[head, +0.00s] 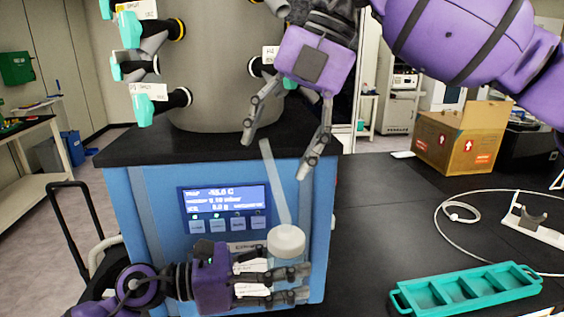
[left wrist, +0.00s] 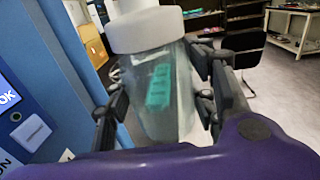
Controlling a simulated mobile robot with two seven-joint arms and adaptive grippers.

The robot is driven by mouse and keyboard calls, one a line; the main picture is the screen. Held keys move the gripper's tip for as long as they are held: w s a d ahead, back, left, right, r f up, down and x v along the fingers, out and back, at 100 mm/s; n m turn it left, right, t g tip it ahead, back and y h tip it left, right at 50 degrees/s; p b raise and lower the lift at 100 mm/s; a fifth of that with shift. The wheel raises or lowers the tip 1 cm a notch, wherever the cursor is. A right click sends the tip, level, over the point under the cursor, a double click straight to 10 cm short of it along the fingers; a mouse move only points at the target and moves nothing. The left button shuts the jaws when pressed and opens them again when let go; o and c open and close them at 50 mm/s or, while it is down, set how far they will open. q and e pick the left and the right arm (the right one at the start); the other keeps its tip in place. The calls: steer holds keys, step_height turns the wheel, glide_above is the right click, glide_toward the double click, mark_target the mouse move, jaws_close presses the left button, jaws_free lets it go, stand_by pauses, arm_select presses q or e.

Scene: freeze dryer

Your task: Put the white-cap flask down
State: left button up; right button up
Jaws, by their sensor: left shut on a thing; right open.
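My right gripper (head: 276,156) is open and empty above the flask, near the tube's top.
A teal tray (head: 398,303) with several compartments lies on the black bench (head: 372,215) at the lower right. A white stand (head: 530,222) with a cable and a cardboard box (head: 440,140) are farther back. The dryer's grey chamber (head: 215,70) carries several teal-handled valves (head: 135,105). The bench middle is clear.

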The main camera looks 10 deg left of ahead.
mark_target(282, 228)
arm_select(q)
steer(key=shift+s+r, duration=0.1)
arm_select(e)
steer(key=s+h, duration=0.1)
steer(key=s+f+h, duration=0.1)
steer(key=h, duration=0.1)
steer(key=s+f+h, duration=0.1)
steer(key=shift+d+f, duration=0.2)
steer(key=shift+d, duration=0.15)
step_height(282, 228, down, 12)
steer(key=shift+r, duration=0.15)
arm_select(q)
steer(key=shift+d, duration=0.1)
arm_select(e)
steer(key=c, duration=1.2)
arm_select(q)
steer(key=o, duration=1.3)
steer(key=shift+c, duration=0.2)
arm_select(e)
steer(key=shift+c, duration=0.8)
arm_select(q)
steer(key=shift+o, duration=0.8)
